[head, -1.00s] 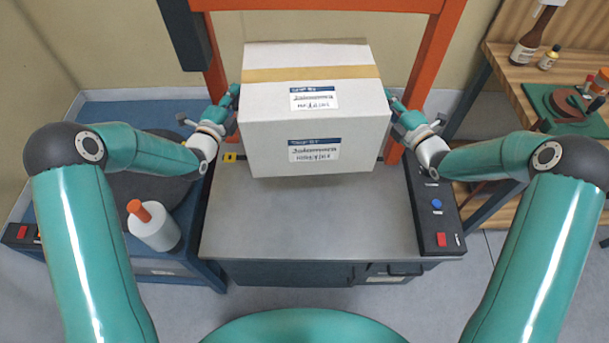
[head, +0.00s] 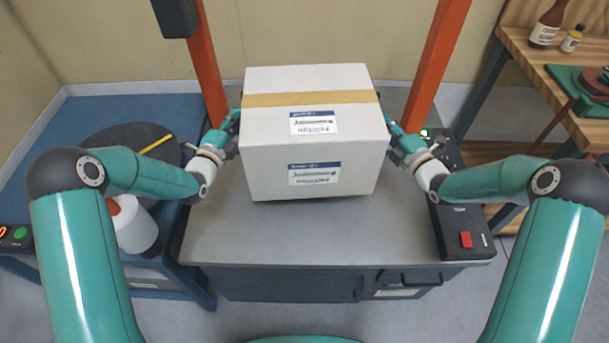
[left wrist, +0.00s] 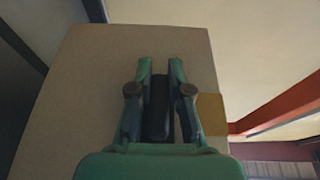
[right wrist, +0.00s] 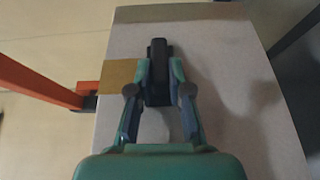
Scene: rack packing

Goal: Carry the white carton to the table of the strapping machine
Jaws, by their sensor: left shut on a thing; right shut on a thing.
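The white carton (head: 312,160) has a tan tape band and two printed labels. It is upright between my two grippers, over the grey table of the strapping machine (head: 330,235), in front of its orange arch (head: 436,65). I cannot tell whether its underside touches the table. My left gripper (head: 232,122) is shut on the carton's left side; the left wrist view shows its fingers against the carton wall (left wrist: 90,90). My right gripper (head: 396,135) is shut on the right side, with its fingers against the wall in the right wrist view (right wrist: 225,80). The fingertips are partly hidden in the head view.
A control box with a red button (head: 465,240) sits at the table's right edge. A blue bench (head: 85,115) on the left holds a dark disc and a white bottle (head: 133,228). A wooden shelf (head: 520,45) with bottles stands at right. The table's front strip is clear.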

